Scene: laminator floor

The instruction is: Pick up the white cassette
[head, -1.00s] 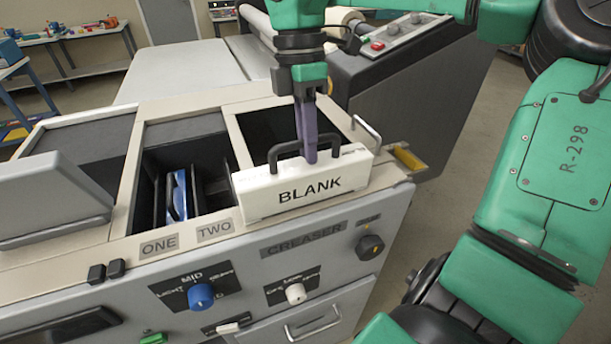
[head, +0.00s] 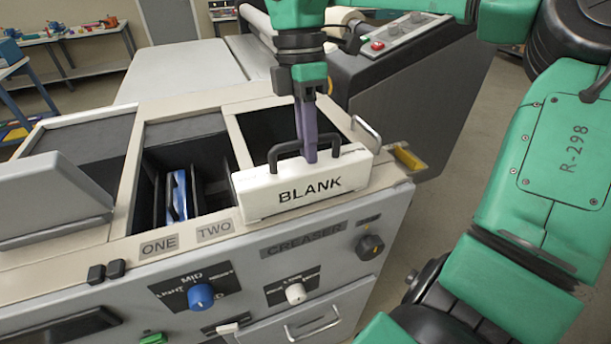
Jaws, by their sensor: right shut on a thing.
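The white cassette (head: 250,194), marked BLANK, sits at the top front edge of the grey creaser machine, at the front of the right-hand bay. It has a black loop handle (head: 274,157) on top. My right gripper (head: 309,158) points down from above, with its purple fingers shut on the handle. I cannot tell whether the cassette's underside touches the machine. My left gripper is not in view.
The creaser (head: 255,260) has open bays behind slots labelled ONE and TWO; a blue item (head: 176,194) stands in the middle bay. A grey tilted lid (head: 50,195) is at left. A metal loop handle (head: 366,131) rises close to the cassette's right. A dark control console (head: 420,60) stands behind.

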